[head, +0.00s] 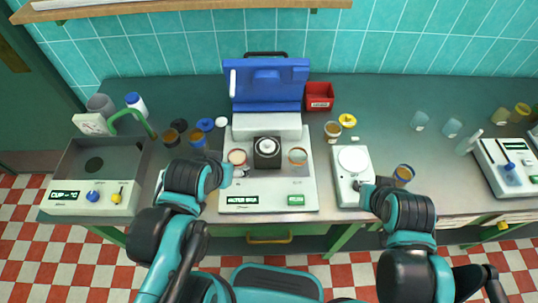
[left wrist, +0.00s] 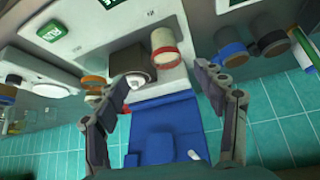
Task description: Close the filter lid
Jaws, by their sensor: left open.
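The filter unit (head: 228,208) has a pale base at the middle of the bench. Its blue lid (head: 268,90) stands raised at the back, with a white handle-like piece on its left side. The lid also shows in the left wrist view (left wrist: 160,120). A dark square block with a white round top (head: 267,147) sits at the unit's centre. My left gripper (head: 230,173) is over the unit's left side, apart from the lid. In the left wrist view it (left wrist: 163,88) is open and empty. My right gripper (head: 364,188) is by the white scale; its fingers are too small to judge.
A white scale (head: 352,160) is right of the unit. A red bin (head: 319,97) is beside the lid. Jars and a grey sink-like box (head: 65,180) lie left.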

